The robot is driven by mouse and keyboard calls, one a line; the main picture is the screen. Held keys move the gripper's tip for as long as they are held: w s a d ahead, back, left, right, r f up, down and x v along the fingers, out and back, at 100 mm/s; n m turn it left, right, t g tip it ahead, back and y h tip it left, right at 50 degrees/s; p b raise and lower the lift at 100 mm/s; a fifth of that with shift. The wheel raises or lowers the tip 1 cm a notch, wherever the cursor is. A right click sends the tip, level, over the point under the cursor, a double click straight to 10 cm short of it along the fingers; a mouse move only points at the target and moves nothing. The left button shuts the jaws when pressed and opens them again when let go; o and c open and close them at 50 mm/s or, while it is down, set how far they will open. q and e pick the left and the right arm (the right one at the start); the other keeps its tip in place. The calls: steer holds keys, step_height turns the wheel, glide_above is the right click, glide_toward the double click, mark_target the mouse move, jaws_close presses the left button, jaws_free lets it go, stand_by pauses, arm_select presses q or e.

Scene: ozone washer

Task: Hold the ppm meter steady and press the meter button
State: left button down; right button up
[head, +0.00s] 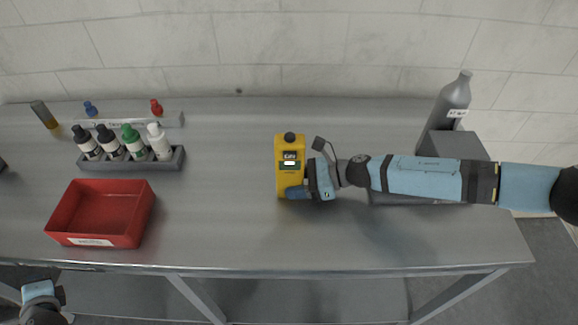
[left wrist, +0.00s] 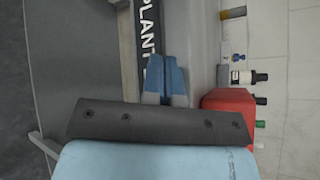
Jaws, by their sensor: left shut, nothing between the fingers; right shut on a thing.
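The yellow ppm meter (head: 291,165) stands on the grey table in the head view, with a dark knob on top and a small screen on its upper front. The meter's button is too small to make out. My right gripper (head: 298,192) is shut on the lower part of the meter, coming in from the right. My left gripper is low at the left in the head view, off the table's front edge and far from the meter. In the left wrist view its blue fingers (left wrist: 165,80) are shut together with nothing between them.
A red tray (head: 72,208) sits at the table's left front. Behind it a grey rack (head: 170,164) holds several dropper bottles. A grey gas cylinder (head: 455,98) and a grey block (head: 452,146) stand at the right. The table between tray and meter is clear.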

arm_select(q)
steer(key=s+a+r+m+g+y, duration=0.1)
steer(key=s+a+r+m+y, duration=0.1)
steer(key=s+a+r+y, duration=0.25)
steer(key=s+a+r+m+y, duration=0.1)
steer(key=a+r+m+y, duration=0.2)
steer(key=a+r, duration=0.4)
steer(key=w+d+r+t+h, duration=0.1)
steer(key=w+d+t+h, duration=0.2)
steer(key=w+d, duration=0.35)
steer(key=n+t+h, duration=0.2)
steer(key=t+h, duration=0.5)
steer(key=h, duration=1.4)
glide_toward(290, 155)
steer(key=w+a, duration=0.2)
steer(key=a, duration=1)
steer(key=s+d+n+g+h, duration=0.1)
steer(key=s+d+g+h, duration=0.1)
steer(key=d+h, duration=0.35)
steer(key=s+d+n+g+h, duration=0.1)
steer(key=s+d+g+h, duration=0.15)
steer(key=d, duration=0.65)
steer(key=w, duration=0.8)
steer(key=shift+r, duration=0.5)
